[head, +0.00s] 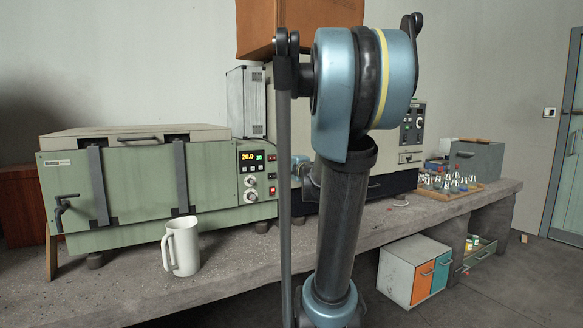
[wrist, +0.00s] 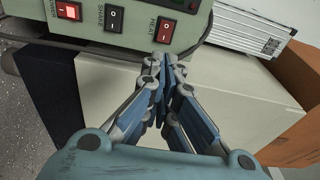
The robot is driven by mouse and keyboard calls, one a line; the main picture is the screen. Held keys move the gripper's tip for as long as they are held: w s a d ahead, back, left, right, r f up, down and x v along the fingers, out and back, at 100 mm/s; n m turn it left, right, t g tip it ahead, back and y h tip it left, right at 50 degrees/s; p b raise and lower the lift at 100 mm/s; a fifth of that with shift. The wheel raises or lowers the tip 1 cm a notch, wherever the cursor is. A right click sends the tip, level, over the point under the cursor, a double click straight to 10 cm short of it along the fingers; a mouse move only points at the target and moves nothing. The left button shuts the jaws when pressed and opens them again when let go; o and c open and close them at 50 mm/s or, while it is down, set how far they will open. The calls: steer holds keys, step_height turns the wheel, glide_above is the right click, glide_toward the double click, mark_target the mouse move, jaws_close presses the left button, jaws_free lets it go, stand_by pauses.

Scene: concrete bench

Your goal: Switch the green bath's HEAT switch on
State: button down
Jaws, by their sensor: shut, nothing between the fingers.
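The green bath (head: 130,185) stands on the left of the bench, with its control panel (head: 257,170) at its right end and a display reading 20.0. In the wrist view the panel carries the HEAT switch (wrist: 165,28), a dark red rocker, beside the black SHAKE switch (wrist: 115,19) and the brightly lit red POWER switch (wrist: 68,10). My gripper (wrist: 163,60) is shut and empty. Its fingertips show just below the HEAT switch in the picture, at the panel's lower edge; I cannot tell whether they touch it. In the head view my arm hides most of the gripper.
A white jug (head: 182,247) stands in front of the bath near the bench (head: 240,262) edge. A cable crosses below the switches. A grey vented box (head: 246,103) stands behind the panel. A tray (head: 446,192) of flasks is at the right, and a cabinet (head: 414,268) is below.

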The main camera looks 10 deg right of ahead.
mark_target(278, 157)
steer(key=shift+w+a, duration=0.25)
steer(key=shift+w, duration=1)
steer(key=shift+w+a, duration=0.25)
steer(key=shift+w, duration=1.05)
steer(key=shift+w+a, duration=0.25)
steer(key=shift+w, duration=1)
steer(key=shift+w+a, duration=0.15)
steer(key=shift+a, duration=0.05)
steer(key=shift+d, duration=0.4)
steer(key=shift+a, duration=0.15)
steer(key=s+d, duration=0.6)
steer(key=s, duration=0.6)
steer(key=shift+s, duration=0.3)
steer(key=shift+a+f, duration=0.15)
